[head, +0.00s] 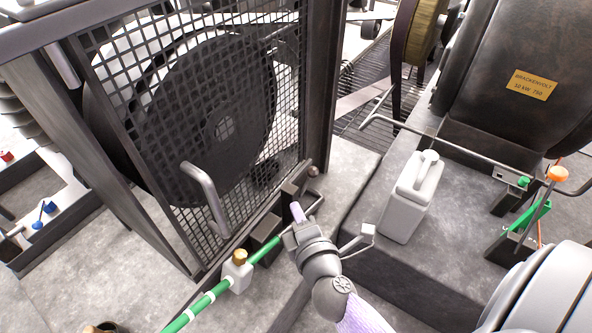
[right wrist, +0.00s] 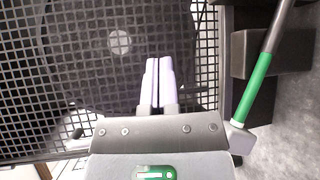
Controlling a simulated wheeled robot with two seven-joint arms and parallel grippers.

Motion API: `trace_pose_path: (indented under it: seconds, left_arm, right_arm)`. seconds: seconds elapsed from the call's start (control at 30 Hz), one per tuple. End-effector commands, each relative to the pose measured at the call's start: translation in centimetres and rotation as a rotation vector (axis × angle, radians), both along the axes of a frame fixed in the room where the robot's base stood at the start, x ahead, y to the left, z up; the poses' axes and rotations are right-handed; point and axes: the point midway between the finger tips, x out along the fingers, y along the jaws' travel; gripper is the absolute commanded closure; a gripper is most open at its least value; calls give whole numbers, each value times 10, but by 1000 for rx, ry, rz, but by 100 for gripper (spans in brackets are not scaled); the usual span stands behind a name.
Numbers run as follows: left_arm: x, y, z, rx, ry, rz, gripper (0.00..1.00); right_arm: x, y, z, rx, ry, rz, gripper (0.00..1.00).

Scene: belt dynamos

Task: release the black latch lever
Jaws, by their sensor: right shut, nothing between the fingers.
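A mesh guard door (head: 290,95) in a dark frame covers a large black wheel. A dark latch (head: 296,181) with a small round knob sits at the lower right corner of the door frame. Its black lever is hard to separate from the dark frame and is partly hidden. My right gripper (head: 297,212) is just below the latch, with its pale fingers pressed together and nothing between them. In the right wrist view the shut fingers (right wrist: 158,84) stand in front of the mesh, and I cannot make out the lever there. My left gripper is not in view.
A bent grey handle (head: 205,190) juts from the door. A green pipe (head: 205,302) with a brass-topped valve (head: 238,268) runs left of my right gripper.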

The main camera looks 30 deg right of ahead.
Motion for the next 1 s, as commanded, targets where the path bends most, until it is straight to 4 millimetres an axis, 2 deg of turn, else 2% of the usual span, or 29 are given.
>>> trace_pose_path:
  seconds: [0.17, 0.27, 0.7, 0.9, 1.0]
  left_arm:
    - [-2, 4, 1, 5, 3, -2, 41]
    - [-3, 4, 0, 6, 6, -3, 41]
    - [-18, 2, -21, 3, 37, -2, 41]
    - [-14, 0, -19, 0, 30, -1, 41]
    - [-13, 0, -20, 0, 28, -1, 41]
  right_arm:
    - [1, 0, 0, 2, 1, 0, 100]
    - [8, -2, -2, 3, -1, 1, 100]
    - [95, -27, -23, 2, 3, 0, 100]
    - [78, -51, -14, 2, 3, -1, 100]
    - [74, -58, -12, 4, 3, -1, 100]
